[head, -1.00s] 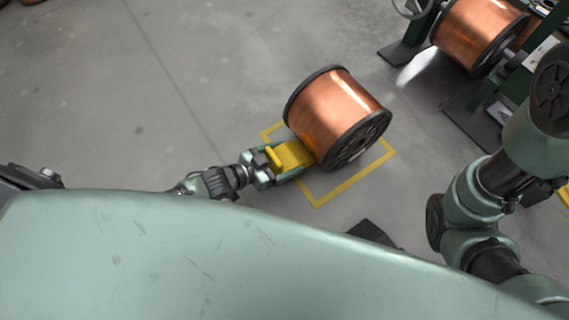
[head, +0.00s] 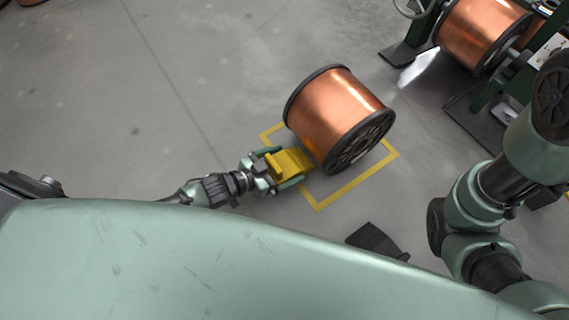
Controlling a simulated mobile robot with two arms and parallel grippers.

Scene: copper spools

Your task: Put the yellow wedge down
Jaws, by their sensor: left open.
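The yellow wedge (head: 290,161) lies on the floor against the lower left side of a copper spool (head: 338,112) with black flanges. The spool lies on its side within a yellow floor outline (head: 348,187). My left gripper (head: 286,168) is open, with one finger on each side of the wedge and its palm close behind the wedge's raised end. Whether the fingers touch the wedge cannot be told. My right arm comes in at the right, but its gripper is not seen.
A second copper spool (head: 483,33) sits in a green stand at the upper right. A dark wedge-shaped block (head: 376,240) lies on the floor below the outline. The grey floor at the left (head: 100,100) is clear.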

